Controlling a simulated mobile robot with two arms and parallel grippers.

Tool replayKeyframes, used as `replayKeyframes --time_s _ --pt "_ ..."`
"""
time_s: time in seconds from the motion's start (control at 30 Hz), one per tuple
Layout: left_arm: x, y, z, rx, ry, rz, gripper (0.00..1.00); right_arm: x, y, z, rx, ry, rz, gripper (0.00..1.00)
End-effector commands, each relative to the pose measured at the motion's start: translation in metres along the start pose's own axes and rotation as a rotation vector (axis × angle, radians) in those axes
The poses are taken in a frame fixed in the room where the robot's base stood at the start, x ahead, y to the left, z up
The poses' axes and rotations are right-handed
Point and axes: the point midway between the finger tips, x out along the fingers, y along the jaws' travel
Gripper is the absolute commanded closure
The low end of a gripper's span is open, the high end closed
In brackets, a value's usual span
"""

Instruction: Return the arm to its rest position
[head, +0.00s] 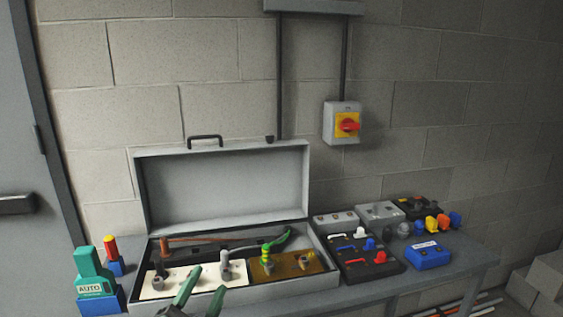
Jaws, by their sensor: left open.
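My left gripper (203,287) shows at the bottom of the head view as two green fingers spread apart, with nothing visible between them. It is in front of the open grey case (240,297), its fingertips overlapping the case's front edge and the pale panel in the picture. I cannot tell whether they touch it. The rest of my left arm is out of the frame. My right gripper is not in view.
The case's lid (225,185) stands open on a grey table (440,266). A green device (90,268) stands at left, and a blue box (427,256) and black panel (372,268) at right. A red-yellow switch (346,125) is on the block wall.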

Motion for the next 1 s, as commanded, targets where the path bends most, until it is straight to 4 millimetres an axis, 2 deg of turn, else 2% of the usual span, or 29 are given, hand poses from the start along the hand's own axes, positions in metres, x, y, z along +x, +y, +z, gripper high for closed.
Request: replayKeyframes --time_s 0.03,0.1,0.17,0.2,0.3,0.5,0.7,0.77,1.0 --pt "-0.019 0.015 0.034 -0.1 -0.149 0.04 0.51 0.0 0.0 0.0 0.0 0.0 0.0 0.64" --pt "-0.048 0.035 0.074 -0.215 -0.34 0.098 0.51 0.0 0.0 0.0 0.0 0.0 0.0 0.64" --pt "-0.078 0.055 0.102 -0.302 -0.494 0.152 0.51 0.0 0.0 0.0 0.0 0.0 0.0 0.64" --pt "-0.1 0.069 0.117 -0.355 -0.588 0.19 0.51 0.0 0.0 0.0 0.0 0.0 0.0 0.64" --pt "-0.151 0.097 0.142 -0.457 -0.789 0.277 0.51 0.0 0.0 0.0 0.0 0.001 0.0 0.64" --pt "-0.233 0.134 0.158 -0.583 -1.064 0.418 0.51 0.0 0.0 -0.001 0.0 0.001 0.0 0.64" --pt "-0.301 0.156 0.155 -0.667 -1.268 0.538 0.51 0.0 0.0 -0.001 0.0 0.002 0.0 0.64" --pt "-0.318 0.163 0.154 -0.685 -1.318 0.57 0.51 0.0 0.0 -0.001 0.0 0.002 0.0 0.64" --pt "-0.308 0.214 0.201 -0.672 -1.331 0.58 0.51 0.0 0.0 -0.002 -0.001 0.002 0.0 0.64"
